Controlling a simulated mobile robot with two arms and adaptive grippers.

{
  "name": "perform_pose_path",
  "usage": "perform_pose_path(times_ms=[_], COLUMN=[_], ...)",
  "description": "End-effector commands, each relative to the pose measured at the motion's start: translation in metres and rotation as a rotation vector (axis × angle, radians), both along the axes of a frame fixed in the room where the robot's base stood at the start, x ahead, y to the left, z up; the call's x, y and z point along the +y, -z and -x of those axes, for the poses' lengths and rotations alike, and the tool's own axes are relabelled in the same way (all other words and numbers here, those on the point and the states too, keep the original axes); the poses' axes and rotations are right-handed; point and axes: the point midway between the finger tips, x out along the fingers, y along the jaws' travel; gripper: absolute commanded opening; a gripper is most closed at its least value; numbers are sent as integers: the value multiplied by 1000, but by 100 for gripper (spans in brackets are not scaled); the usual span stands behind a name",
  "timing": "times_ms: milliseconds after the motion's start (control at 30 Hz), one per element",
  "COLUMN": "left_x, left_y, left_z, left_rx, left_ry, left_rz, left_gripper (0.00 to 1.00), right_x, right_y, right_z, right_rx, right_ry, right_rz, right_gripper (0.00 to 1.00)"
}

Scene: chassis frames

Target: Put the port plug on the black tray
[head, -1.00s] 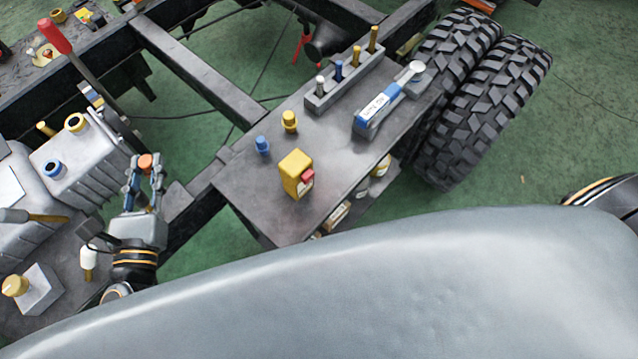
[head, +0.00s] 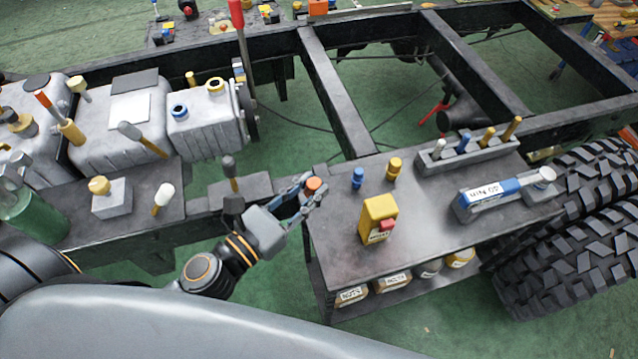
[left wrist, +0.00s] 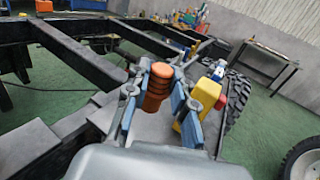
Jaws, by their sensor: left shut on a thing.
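My left gripper (head: 305,190) is shut on an orange ribbed port plug (head: 314,184). It holds the plug upright near the left corner of the dark grey bench top (head: 335,250). In the left wrist view the plug (left wrist: 158,85) sits between the blue-padded fingers. I cannot clearly identify a separate black tray; a dark surface (head: 163,38) with small coloured parts lies at the back. My right gripper is not in view.
A yellow box (head: 378,220), a grey holder (head: 465,155) with several upright pins and a blue-and-white tool (head: 490,192) occupy the bench top. Grey engine housings (head: 120,120) stand at left. Black frame rails (head: 340,95) run behind. The bench top's front left is clear.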

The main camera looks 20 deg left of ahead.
Motion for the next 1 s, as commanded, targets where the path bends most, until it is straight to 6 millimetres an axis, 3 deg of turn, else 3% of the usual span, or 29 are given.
perform_pose_path(times_ms=[100, 200, 333, 567, 733, 1000], left_x=[5, 7, 10, 11, 11, 11], left_y=[11, 38, 56, 72, 97, 101], left_z=[-31, -46, -61, -74, -74, -74], left_rx=[-4, 0, 0, 0, 2, 0], left_ry=[-1, -3, -2, -1, -2, 0], left_rz=[-1, 4, 2, 2, 4, 1], left_gripper=[0, 0, 0, 0, 0, 0], right_x=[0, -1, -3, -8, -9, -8], right_y=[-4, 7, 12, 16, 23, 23], right_z=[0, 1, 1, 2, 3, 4], right_rx=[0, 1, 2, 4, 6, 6], right_ry=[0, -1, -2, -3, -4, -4], right_rz=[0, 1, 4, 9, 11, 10], right_gripper=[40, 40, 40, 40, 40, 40])
